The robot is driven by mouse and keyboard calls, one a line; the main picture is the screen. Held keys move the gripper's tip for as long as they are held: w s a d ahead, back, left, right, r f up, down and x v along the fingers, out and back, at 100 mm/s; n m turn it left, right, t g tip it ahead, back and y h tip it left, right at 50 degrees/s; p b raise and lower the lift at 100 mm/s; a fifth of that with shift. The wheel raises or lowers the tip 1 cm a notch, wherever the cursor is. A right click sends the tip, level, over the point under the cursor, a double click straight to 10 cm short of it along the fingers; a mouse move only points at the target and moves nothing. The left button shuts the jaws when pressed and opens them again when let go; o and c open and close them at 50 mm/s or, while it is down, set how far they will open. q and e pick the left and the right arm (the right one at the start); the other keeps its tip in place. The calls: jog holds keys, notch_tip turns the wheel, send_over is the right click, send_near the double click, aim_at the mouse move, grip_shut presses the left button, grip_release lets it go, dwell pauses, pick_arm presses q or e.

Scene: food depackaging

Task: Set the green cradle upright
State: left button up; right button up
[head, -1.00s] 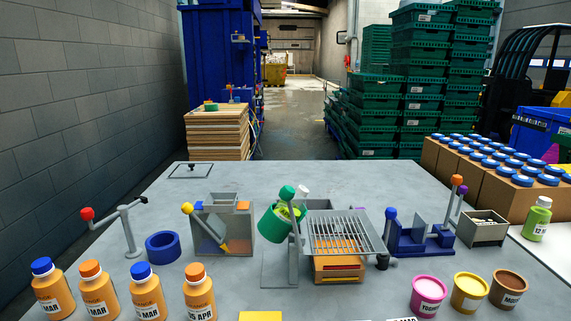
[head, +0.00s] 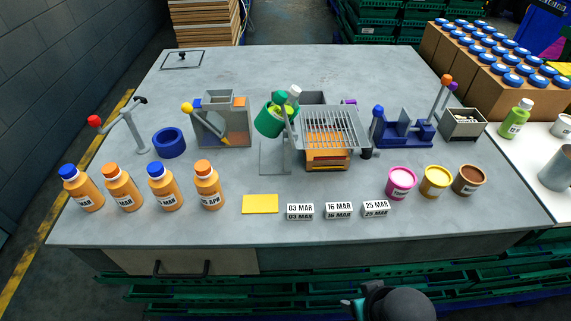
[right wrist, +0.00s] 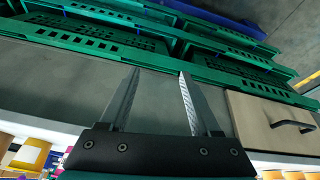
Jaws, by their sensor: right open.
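The green cradle (head: 270,120) is a round green cup tilted over to the left on a grey stand (head: 275,158) near the middle of the table. A lever with a green ball knob (head: 280,97) rises in front of it. Green contents show at its mouth. A metal wire grate (head: 334,128) is right beside it. My right gripper (right wrist: 156,92) is open and empty in the right wrist view, with its fingers apart before the table's side and green crates. In the head view only part of my right arm shows at the bottom edge, well short of the cradle. My left gripper is not in view.
Several orange bottles (head: 122,188) stand front left. A yellow block (head: 260,204) and date blocks (head: 338,210) lie along the front. Yogurt pots (head: 401,183) stand front right. A blue ring (head: 169,142) and a grey box (head: 222,122) are left of the cradle.

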jog(key=w+a+r+n+t+y+p, duration=0.1)
jog(key=w+a+r+t+y, duration=0.25)
jog(key=w+r, duration=0.45)
jog(key=w+a+r+n+t+y, duration=0.2)
jog(key=w+a+r+t, duration=0.15)
jog(key=r, duration=0.85)
jog(key=w+a+r+n+t+y+p, duration=0.1)
jog(key=w+a+r+t+y, duration=0.2)
jog(key=w+r+t, duration=0.35)
jog(key=w+a+r+g, duration=0.2)
jog(key=w+a, duration=0.4)
jog(key=w, duration=0.6)
jog(key=shift+w+a+r, duration=0.15)
jog(key=shift+w+r, duration=0.2)
jog(key=shift+r, duration=0.05)
grip_shut()
jog(key=shift+h, duration=0.25)
